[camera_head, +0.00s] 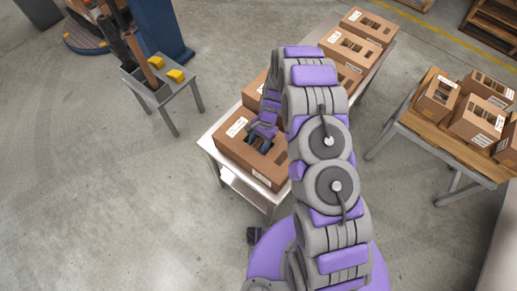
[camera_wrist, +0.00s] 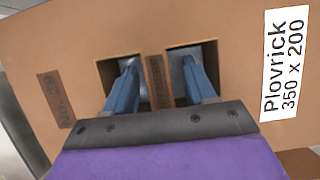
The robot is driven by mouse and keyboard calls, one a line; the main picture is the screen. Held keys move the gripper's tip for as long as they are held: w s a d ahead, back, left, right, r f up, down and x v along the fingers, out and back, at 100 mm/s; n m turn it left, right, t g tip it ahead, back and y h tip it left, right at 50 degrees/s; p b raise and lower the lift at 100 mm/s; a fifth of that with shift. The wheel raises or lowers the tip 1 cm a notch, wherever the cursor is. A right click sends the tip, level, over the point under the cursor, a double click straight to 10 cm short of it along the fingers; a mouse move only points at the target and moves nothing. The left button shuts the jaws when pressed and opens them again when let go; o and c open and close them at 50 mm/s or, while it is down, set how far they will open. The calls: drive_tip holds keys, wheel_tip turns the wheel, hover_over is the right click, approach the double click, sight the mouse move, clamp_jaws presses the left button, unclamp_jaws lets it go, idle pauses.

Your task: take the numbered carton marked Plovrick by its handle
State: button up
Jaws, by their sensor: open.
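The Plovrick carton (camera_wrist: 230,125) is brown, with a white label (camera_wrist: 284,62) reading "Plovrick 350 x 200". A small brown plate (camera_wrist: 56,98) on its other side bears a number I cannot read surely. Its handle (camera_wrist: 156,82) is a narrow strip between two square holes. My gripper (camera_wrist: 160,78) is open, with one blue finger at each hole, either side of the strip. I cannot tell whether either finger touches it. In the head view the carton (camera_head: 233,150) sits at the near end of a pale table, with my gripper (camera_head: 261,142) over its top.
More cartons (camera_head: 355,47) stand farther along the same table (camera_head: 207,142), partly hidden by my arm. A wooden-topped table (camera_head: 410,122) at the right holds several similar cartons (camera_head: 470,118). A small grey stand (camera_head: 165,93) with yellow blocks is at the left.

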drive_tip(key=shift+r, duration=0.1)
drive_tip(key=shift+w, duration=0.1)
clamp_jaws()
idle(0.3)
idle(0.9)
